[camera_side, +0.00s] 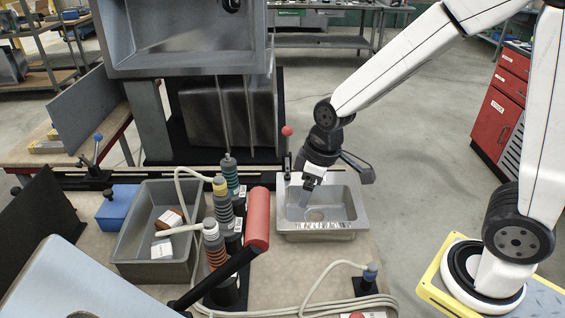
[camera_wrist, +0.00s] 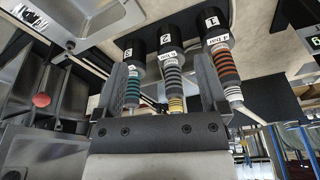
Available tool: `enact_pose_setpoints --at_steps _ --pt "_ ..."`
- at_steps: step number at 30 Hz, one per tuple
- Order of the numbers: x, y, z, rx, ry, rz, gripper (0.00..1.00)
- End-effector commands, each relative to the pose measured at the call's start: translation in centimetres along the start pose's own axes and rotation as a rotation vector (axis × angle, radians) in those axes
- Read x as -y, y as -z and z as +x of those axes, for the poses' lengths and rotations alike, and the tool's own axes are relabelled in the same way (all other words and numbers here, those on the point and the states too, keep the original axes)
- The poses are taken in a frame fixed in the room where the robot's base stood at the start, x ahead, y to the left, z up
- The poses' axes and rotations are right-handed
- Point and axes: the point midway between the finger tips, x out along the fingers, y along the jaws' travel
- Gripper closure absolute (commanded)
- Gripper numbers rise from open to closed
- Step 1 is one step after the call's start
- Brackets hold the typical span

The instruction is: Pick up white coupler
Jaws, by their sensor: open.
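The white coupler (camera_side: 210,229) has a white end and orange ribs and stands in a black holder, nearest of three couplers in the side view. In the wrist view the white coupler (camera_wrist: 228,72) is at the right, in the holder marked 1, outside my right finger. The yellow coupler (camera_side: 221,187) and the teal coupler (camera_side: 229,162) stand behind it. My gripper (camera_side: 311,184) is over the small sink (camera_side: 345,222), right of the couplers and apart from them. In the wrist view my gripper (camera_wrist: 160,66) is open with nothing held.
A grey bin (camera_side: 154,272) with small boxes stands left of the couplers. A red-ended lever (camera_side: 257,218) rises close to the white coupler. Pale hoses (camera_side: 325,307) run along the front. A large sink (camera_side: 185,45) stands behind. A blue box (camera_side: 118,205) is at left.

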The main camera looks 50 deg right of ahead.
Motion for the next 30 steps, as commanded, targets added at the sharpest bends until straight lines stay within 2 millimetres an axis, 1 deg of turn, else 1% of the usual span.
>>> enact_pose_setpoints --at_steps 1,6,11,15,18,21,24,30 --pt "0.5 1.3 0.0 -0.001 0.019 -0.067 0.08" --pt "2.3 5.0 -0.1 -0.012 0.088 -0.301 0.08" --pt "4.4 8.4 -0.2 -0.04 0.157 -0.525 0.08" --pt "6.6 11.2 -0.4 -0.079 0.217 -0.722 0.08" --pt "8.1 12.9 -0.6 -0.109 0.256 -0.847 0.08" --pt "9.3 14.1 -0.8 -0.136 0.285 -0.945 0.08" --pt "10.0 14.8 -0.9 -0.156 0.303 -1.008 0.08" --pt "10.5 15.2 -1.0 -0.169 0.314 -1.049 0.08"
